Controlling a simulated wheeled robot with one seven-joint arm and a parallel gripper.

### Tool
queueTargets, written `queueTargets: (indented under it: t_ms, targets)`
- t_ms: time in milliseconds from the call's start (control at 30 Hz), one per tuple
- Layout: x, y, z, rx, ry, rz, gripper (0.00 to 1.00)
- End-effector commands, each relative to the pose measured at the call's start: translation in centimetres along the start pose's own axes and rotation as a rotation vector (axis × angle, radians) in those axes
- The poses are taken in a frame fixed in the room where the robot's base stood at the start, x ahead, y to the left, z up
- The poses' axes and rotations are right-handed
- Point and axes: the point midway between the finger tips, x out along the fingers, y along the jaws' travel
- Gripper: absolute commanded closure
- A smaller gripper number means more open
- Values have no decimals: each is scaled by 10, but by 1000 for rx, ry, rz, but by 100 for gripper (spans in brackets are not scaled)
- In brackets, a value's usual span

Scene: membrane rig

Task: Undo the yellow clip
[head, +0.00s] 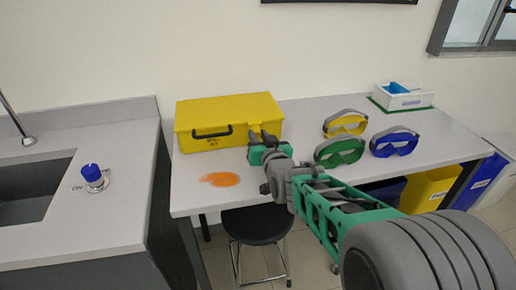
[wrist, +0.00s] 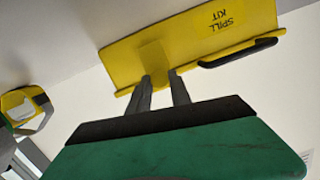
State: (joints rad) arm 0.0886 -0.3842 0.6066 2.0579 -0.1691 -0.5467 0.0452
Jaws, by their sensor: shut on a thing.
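The yellow spill kit case (head: 228,112) sits on the bench with its lid down and a black handle on its front. It also shows in the wrist view (wrist: 215,30), turned upside down. The yellow clip (wrist: 152,56) is on the case's front, beside the black handle, lying across the rim. My gripper (head: 262,137) is at the case's front right; in the wrist view its two fingers (wrist: 160,80) reach the clip and are shut on it. The fingers cover the clip's lower part there. In the head view my gripper hides the clip.
An orange spill (head: 220,179) lies on the bench in front of the case. Yellow (head: 345,123), green (head: 339,151) and blue goggles (head: 394,142) lie to the right, with a white box (head: 402,97) behind. A black stool (head: 257,222) stands below the front edge.

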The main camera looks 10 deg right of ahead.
Motion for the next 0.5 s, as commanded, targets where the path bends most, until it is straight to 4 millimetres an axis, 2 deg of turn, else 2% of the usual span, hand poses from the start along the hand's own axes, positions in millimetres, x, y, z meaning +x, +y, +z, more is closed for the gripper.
queueTargets:
  t_ms: [33,433,467,500]
  targets:
    - [0,2,7,-1,15,-1,100]
    - [-2,0,1,-2,33,-4,100]
    - [-2,0,1,-2,33,-4,74]
    - [-2,0,1,-2,33,-4,71]
